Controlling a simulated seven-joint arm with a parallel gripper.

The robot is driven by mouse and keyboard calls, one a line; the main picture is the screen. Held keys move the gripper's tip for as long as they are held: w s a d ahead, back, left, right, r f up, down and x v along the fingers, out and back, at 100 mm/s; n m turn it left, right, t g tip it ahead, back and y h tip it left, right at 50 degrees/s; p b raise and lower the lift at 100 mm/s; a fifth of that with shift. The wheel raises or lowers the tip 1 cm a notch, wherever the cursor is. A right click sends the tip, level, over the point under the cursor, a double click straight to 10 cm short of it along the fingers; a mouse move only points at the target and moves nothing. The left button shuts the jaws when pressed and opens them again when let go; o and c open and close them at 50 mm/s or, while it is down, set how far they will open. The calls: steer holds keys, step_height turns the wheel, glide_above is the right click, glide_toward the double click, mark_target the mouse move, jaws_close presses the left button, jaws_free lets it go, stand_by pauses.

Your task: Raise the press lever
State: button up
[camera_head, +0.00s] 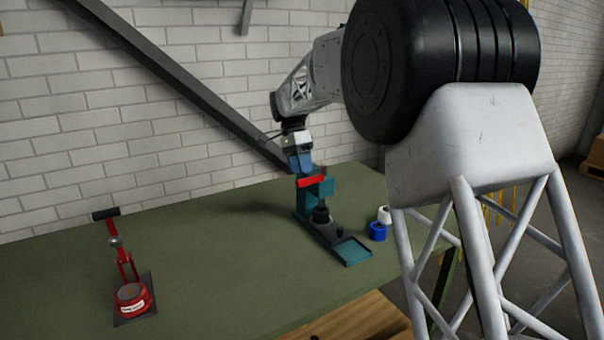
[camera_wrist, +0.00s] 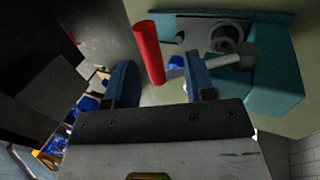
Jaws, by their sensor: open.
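A teal press (camera_head: 330,232) stands on the green table, with a dark base and a black ram. Its lever has a red grip (camera_head: 311,181) at the top, lying roughly level. My gripper (camera_head: 301,169) points down just above this grip. In the wrist view, my gripper (camera_wrist: 160,80) has its two blue fingers apart. The red grip (camera_wrist: 148,52) shows in the gap between them, nearer the left finger, with clear space on both sides. The teal press body (camera_wrist: 270,85) is at the right there. How deep the grip sits between the fingers is unclear.
A red hand press (camera_head: 132,296) with a raised black-handled lever (camera_head: 105,213) stands far left on the green table (camera_head: 220,255). A brick wall is behind.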

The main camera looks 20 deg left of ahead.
steer(key=v, duration=0.5)
stand_by(0.4)
steer(key=s+d+r+n+t+y, duration=0.1)
steer(key=s+d+r+n, duration=0.1)
steer(key=s+d, duration=1.1)
steer(key=s+d+r+n+t+y, duration=0.1)
steer(key=s+d+r+n+t, duration=0.15)
steer(key=s+d, duration=1)
steer(key=s+d+f+n, duration=0.1)
steer(key=s+d+f, duration=0.3)
steer(key=s+d, duration=0.2)
steer(key=s+d+f+n+t, duration=0.1)
steer(key=s+d+f, duration=0.4)
steer(key=s, duration=0.5)
steer(key=s+d+f+n+t+y, duration=0.1)
steer(key=s+d+f+n, duration=0.1)
steer(key=s+d+f, duration=0.2)
steer(key=s+d, duration=0.2)
steer(key=s, duration=0.2)
steer(key=shift+d+f, duration=0.3)
